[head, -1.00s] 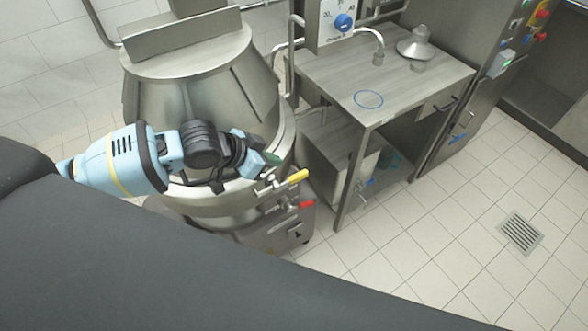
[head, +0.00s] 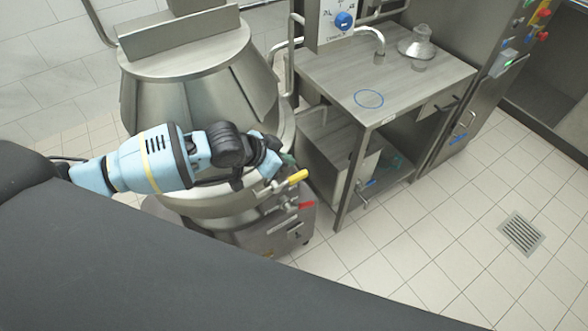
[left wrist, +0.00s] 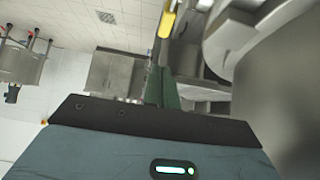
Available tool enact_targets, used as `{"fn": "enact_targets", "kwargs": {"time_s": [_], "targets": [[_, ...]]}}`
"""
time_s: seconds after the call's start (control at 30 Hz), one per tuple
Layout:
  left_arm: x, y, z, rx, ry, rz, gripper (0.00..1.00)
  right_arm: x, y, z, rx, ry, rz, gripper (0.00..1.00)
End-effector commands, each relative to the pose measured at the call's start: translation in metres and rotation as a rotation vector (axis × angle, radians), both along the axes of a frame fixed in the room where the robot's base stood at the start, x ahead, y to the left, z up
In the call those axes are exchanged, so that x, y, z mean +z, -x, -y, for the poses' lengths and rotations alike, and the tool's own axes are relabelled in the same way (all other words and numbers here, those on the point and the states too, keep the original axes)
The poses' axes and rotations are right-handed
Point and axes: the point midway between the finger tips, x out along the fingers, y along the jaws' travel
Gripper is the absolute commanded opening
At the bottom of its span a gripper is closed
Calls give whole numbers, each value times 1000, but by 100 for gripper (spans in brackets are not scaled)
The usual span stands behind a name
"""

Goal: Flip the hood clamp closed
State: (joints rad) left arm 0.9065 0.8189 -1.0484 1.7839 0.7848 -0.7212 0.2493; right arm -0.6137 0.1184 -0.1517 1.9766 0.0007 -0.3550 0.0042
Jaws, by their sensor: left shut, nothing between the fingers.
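The metal kettle-like vessel with its hood (head: 190,90) stands at the left. On its front right rim are a clamp with a yellow handle (head: 298,176) and, below it, one with a red handle (head: 306,205). Both handles point right. My left gripper (head: 287,160) is shut and empty, just above and behind the yellow handle, partly hidden by its own wrist. In the left wrist view, the green fingers (left wrist: 162,88) are together, and the yellow handle (left wrist: 167,22) lies just beyond their tips. Contact cannot be told. My right gripper is not in view.
A steel table (head: 400,75) with a tap and a funnel-like metal piece (head: 416,45) stands to the right of the vessel. A control cabinet (head: 490,75) is at the far right. The tiled floor (head: 430,235) in front is clear, with a drain grate (head: 521,232).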

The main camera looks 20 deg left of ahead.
Motion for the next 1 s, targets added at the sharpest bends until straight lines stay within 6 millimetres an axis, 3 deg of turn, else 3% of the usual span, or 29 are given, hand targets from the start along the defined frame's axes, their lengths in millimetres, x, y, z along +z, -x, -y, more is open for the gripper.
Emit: {"fn": "enact_targets", "kwargs": {"time_s": [0.17,0.43,1.0], "targets": [[-26,-18,15,-1,1,-5,0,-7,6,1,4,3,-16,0],[-57,-18,14,1,0,-1,0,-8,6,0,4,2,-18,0],[-63,-19,14,0,-3,-4,0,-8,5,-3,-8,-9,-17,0]]}}
